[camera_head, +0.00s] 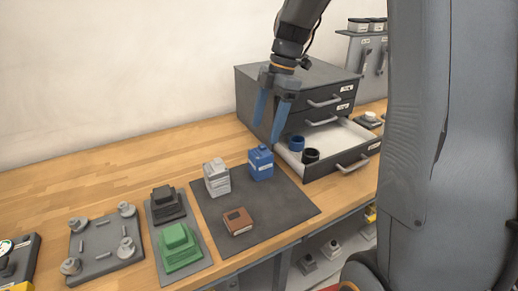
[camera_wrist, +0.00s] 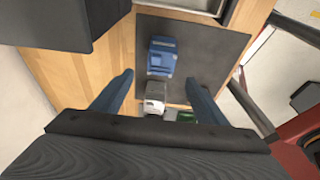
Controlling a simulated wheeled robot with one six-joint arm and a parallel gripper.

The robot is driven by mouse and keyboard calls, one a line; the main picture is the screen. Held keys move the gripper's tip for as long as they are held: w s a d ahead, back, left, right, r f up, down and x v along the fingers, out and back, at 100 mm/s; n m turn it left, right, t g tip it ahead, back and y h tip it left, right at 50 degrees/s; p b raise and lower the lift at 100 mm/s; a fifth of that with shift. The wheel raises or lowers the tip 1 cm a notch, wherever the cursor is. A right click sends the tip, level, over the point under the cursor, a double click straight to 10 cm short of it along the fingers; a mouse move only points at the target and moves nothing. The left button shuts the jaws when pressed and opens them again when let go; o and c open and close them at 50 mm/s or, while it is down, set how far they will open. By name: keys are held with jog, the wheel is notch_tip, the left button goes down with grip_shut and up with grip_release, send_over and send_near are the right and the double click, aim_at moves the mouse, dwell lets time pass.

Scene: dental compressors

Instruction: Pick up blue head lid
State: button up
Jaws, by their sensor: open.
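A blue blocky part with a small raised top (camera_head: 261,163), which fits the blue head lid, stands on the dark mat (camera_head: 262,208). It also shows in the wrist view (camera_wrist: 162,57), ahead of my fingers and roughly midway between them sideways. My gripper (camera_head: 268,130) has its two blue fingers apart, pointing down, above the back of the mat near the drawer unit. In the wrist view my gripper (camera_wrist: 159,78) is empty, with a clear gap between its fingers. The blue part is not touched and nothing hides it in the head view.
A white-grey part (camera_head: 217,177) stands left of the blue part, and a brown block (camera_head: 238,221) lies in front. The drawer unit (camera_head: 300,78) has an open drawer (camera_head: 342,142) holding a blue ring (camera_head: 296,143) and a black ring (camera_head: 311,155). Green (camera_head: 180,246) and black parts (camera_head: 168,203) stand further left.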

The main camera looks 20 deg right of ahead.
aim_at(261, 152)
jog(key=x, duration=0.2)
jog(key=p+x, duration=0.1)
jog(key=x, duration=0.1)
jog(key=d+p+x, duration=0.1)
jog(key=x, duration=0.2)
jog(key=shift+a+f, duration=0.1)
jog(key=shift+f, duration=0.15)
jog(key=c, duration=1.2)
